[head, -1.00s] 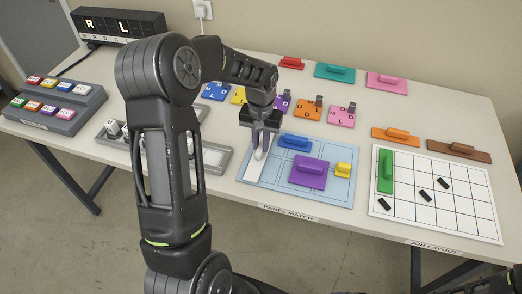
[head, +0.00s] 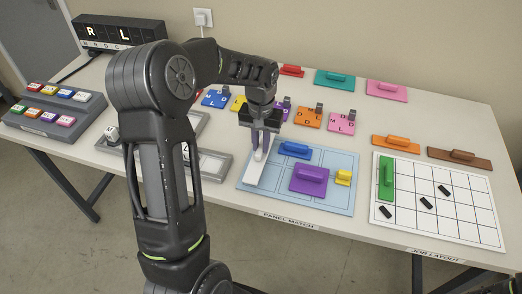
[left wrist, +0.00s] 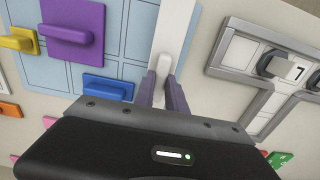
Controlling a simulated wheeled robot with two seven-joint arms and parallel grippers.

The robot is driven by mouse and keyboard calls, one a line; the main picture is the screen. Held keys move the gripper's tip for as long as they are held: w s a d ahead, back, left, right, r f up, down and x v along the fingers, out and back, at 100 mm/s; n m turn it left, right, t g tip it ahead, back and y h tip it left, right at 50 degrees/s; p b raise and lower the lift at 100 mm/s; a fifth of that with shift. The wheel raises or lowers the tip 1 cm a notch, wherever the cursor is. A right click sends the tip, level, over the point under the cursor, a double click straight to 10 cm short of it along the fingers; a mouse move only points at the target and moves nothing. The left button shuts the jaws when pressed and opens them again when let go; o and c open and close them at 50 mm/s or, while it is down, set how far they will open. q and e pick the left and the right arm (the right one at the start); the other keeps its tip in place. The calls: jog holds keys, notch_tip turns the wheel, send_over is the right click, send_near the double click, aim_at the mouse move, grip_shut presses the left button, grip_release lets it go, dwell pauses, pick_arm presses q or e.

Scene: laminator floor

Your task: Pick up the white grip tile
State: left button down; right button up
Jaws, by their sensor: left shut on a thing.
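The white grip tile (head: 256,172) is a long narrow white piece with a raised grip, at the left edge of the light blue panel board (head: 325,205). It shows in the left wrist view (left wrist: 173,30) too. My left gripper (head: 262,145) points down over its grip. In the left wrist view the fingers (left wrist: 163,90) are closed around the white grip from both sides. I cannot tell whether the tile is off the board. My right gripper does not show.
A purple tile (head: 308,181), a blue tile (head: 295,150) and a yellow tile (head: 343,177) sit on the board to the right. A grey tray (head: 214,165) stands just left. The white grid board (head: 460,215) lies at right.

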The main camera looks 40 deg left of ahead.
aim_at(261, 146)
pick_arm(q)
notch_tip(261, 146, up, 7)
jog(key=shift+r+b, duration=0.1)
jog(key=shift+b, duration=0.25)
dwell(0.5)
